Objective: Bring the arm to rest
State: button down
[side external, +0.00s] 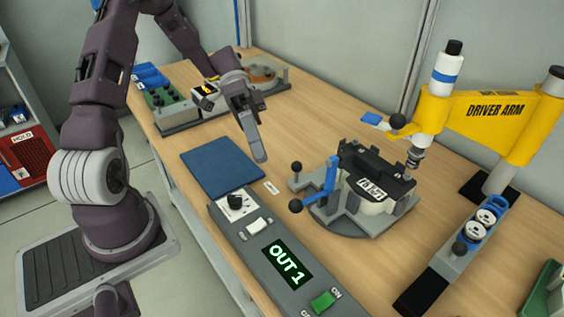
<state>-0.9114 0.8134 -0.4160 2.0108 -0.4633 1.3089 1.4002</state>
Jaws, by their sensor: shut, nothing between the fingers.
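My gripper (259,155) points down over the wooden bench (345,115), close to the right edge of a blue mat (222,166). Its fingers are shut with nothing between them. I cannot tell how high its tips are above the bench. The arm reaches in from the left, bent at the elbow, and its upper links are cut off by the top of the picture.
Right of my gripper stands a clamp fixture (365,205) with black-knobbed levers holding a pale part. A yellow driver arm (490,115) overhangs behind it. Boxes with knobs (175,108) stand at the back left.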

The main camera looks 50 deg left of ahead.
jog(key=s+d+r+n+t+y, duration=0.3)
jog(key=s+r+n+t+y, duration=0.3)
jog(key=s+r+t+y, duration=0.3)
jog(key=s+r+y, duration=0.1)
jog(key=s+y, duration=0.2)
jog(key=s, duration=0.1)
jog(key=shift+r+n+y, duration=0.3)
jog(key=shift+r+y, duration=0.1)
jog(key=shift+w, duration=0.1)
